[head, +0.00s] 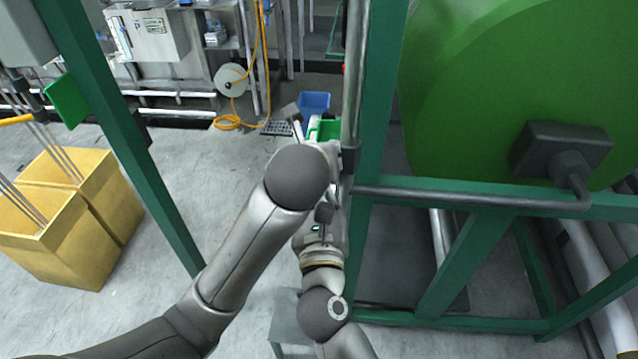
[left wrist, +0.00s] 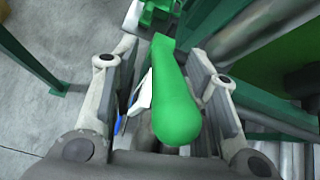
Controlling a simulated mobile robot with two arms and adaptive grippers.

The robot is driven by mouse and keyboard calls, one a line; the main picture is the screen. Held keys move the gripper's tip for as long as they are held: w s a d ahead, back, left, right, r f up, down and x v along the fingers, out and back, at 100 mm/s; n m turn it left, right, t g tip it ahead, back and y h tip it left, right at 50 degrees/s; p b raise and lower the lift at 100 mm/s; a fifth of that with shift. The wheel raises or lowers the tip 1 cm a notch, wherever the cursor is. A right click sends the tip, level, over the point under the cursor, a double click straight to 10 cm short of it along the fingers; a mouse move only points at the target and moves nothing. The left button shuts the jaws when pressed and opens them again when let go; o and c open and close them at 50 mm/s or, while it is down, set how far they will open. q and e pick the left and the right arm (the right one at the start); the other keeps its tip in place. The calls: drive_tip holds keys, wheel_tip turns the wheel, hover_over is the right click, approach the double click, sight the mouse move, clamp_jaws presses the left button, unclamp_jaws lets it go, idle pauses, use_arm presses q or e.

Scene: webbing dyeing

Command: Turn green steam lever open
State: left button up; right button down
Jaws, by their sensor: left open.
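The green steam lever (left wrist: 176,105) shows in the left wrist view as a rounded green handle, its thick end towards the camera. My left gripper (left wrist: 163,50) is open, with one finger on each side of the handle. A gap shows on the left side; on the right, the finger is close to the handle and I cannot tell whether it touches. In the head view, green parts (head: 326,130) show beyond my arm, but my arm hides most of the gripper and lever area.
A green frame post (head: 376,100) and a grey pipe (head: 470,197) stand close right of my arm, by a large green drum (head: 480,80). Another green post (head: 125,130) and yellow bins (head: 60,235) are at left. A blue bin (head: 314,102) stands beyond. Grey floor lies between the posts.

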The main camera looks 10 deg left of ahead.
use_arm(q)
wheel_tip(320, 180, up, 8)
drive_tip(key=shift+d+r, duration=0.1)
drive_tip(key=shift+r, duration=0.85)
